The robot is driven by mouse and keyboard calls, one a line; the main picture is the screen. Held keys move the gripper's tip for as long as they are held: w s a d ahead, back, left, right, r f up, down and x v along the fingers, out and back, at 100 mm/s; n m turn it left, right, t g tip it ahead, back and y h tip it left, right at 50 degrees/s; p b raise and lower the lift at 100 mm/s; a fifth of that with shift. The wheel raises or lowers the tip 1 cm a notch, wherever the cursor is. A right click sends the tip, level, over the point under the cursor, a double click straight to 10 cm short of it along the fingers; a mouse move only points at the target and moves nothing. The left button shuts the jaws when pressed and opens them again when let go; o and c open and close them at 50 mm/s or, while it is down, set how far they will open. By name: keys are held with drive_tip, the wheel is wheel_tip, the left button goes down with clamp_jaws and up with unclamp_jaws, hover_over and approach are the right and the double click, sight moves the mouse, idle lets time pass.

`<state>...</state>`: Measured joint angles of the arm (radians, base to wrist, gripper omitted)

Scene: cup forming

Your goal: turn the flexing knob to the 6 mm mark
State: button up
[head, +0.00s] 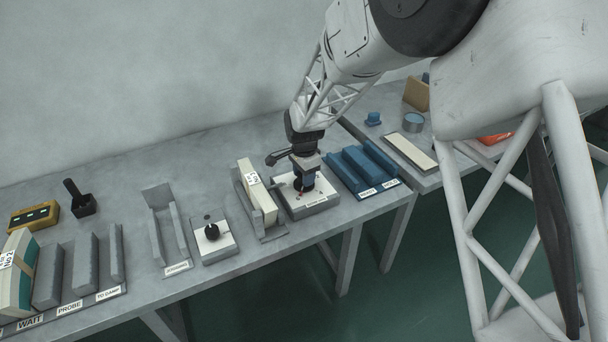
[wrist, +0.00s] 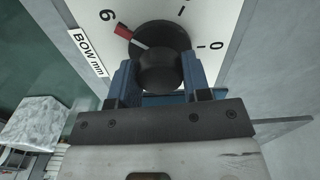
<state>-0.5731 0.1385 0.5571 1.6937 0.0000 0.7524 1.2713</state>
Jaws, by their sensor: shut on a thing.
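The black flexing knob (wrist: 160,38) sits on a white dial plate (wrist: 208,18) marked 0, ticks and 6, with the label BOW mm (wrist: 86,53). Its white pointer line, with a red piece (wrist: 122,31) at the outer end, points up-left, close beside the 6 (wrist: 106,15). My gripper (wrist: 158,75) has its two blue fingers on either side of the knob and is shut on it. In the head view my gripper (head: 304,178) comes down over the dial box (head: 322,199) and mostly hides the knob.
Left of the dial box stand a cream block (head: 258,195) in a grey holder and another box with a black knob (head: 211,231). A blue slotted rack (head: 362,172) is close on the right. Labelled grey slots (head: 83,265) fill the left end of the table.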

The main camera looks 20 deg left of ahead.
drive_tip(key=shift+m, duration=0.5)
drive_tip(key=o, duration=0.9)
drive_tip(key=shift+o, duration=0.2)
drive_tip(key=shift+r, duration=3.95)
drive_tip(key=shift+d, duration=0.1)
